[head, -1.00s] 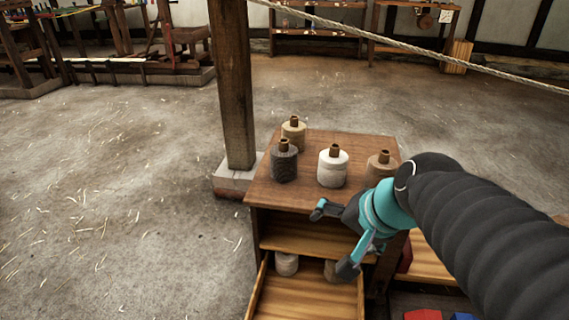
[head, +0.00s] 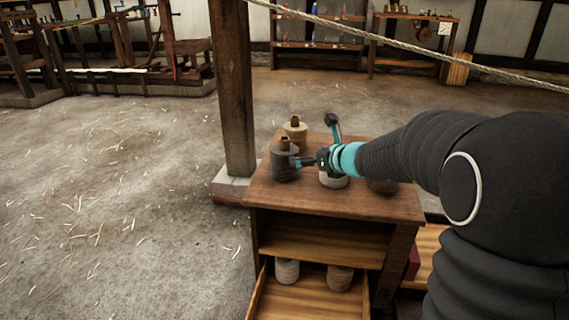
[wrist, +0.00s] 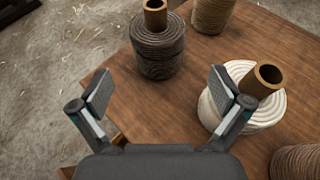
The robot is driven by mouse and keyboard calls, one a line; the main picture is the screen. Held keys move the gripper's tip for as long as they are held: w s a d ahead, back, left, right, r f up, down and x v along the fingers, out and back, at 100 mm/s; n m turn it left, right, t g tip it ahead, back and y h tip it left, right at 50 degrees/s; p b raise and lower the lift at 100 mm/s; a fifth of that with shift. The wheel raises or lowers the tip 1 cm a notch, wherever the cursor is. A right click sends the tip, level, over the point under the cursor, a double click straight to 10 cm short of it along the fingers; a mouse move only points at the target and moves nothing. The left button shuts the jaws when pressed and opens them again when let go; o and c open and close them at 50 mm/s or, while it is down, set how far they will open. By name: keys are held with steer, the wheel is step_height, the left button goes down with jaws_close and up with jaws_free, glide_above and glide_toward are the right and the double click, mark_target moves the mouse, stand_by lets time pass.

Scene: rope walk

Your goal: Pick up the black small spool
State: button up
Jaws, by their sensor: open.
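The black small spool (head: 284,164) stands upright at the left side of the wooden cabinet top, with a brown core sticking up. It also shows in the wrist view (wrist: 158,48), ahead of and between the two fingers. My gripper (head: 316,142) is open and empty above the cabinet top. In the head view one finger overlaps the black spool's right edge; I cannot tell whether it touches. In the wrist view my gripper (wrist: 162,92) points toward the spool, which lies beyond the fingertips.
A white spool (wrist: 246,98) stands close by my right finger, partly hidden in the head view. A beige spool (head: 295,131) stands behind the black one. A brown spool (wrist: 297,163) is at the right. A wooden post (head: 232,90) rises behind the cabinet (head: 330,203); a rope crosses above.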

mark_target(285, 153)
steer(key=b+x, duration=0.1)
steer(key=x, duration=1.1)
steer(key=shift+a, duration=0.25)
steer(key=shift+c, duration=0.3)
steer(key=c, duration=1.1)
